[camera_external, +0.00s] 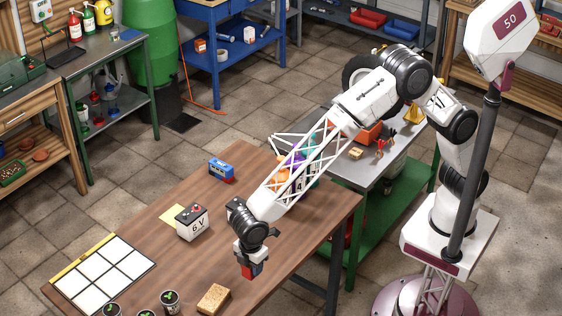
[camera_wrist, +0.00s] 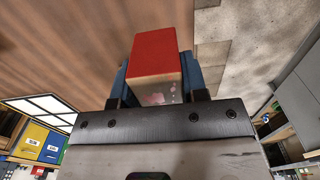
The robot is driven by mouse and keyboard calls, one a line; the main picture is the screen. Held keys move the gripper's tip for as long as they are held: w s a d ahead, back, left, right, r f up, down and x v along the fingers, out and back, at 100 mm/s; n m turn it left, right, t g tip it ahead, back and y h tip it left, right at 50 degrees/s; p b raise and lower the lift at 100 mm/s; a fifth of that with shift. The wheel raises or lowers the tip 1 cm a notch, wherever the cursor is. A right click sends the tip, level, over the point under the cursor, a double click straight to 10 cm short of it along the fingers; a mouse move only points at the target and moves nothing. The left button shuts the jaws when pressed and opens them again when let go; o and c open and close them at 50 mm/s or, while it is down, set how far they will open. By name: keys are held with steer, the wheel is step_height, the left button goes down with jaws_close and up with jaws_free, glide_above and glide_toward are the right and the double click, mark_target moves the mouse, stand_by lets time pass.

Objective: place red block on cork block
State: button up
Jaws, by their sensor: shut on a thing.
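My gripper (camera_external: 252,264) is shut on the red block (camera_external: 247,271), with its blue fingers on either side. It points downward above the wooden table near the right front edge. In the wrist view the red block (camera_wrist: 155,52) sits between the blue fingers, and its near face looks pale and shiny. The cork block (camera_external: 213,298) is tan and lies on the table near the front edge. It is below and to the left of my gripper in the external view, apart from the red block. I cannot make out the cork block in the wrist view.
A white grid panel (camera_external: 103,273) lies at left, with several potted seedlings (camera_external: 169,300) at the front. A grey-topped bench (camera_external: 372,172) stands behind.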

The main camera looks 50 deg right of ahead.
glide_above(214, 297)
steer(key=shift+a+f, duration=0.1)
steer(key=shift+f, duration=0.45)
steer(key=shift+f, duration=0.15)
stand_by(0.4)
steer(key=shift+f, duration=1.6)
steer(key=shift+f, duration=0.2)
steer(key=o, duration=0.9)
steer(key=shift+o, duration=0.2)
steer(key=shift+r, duration=0.2)
step_height(214, 297, up, 12)
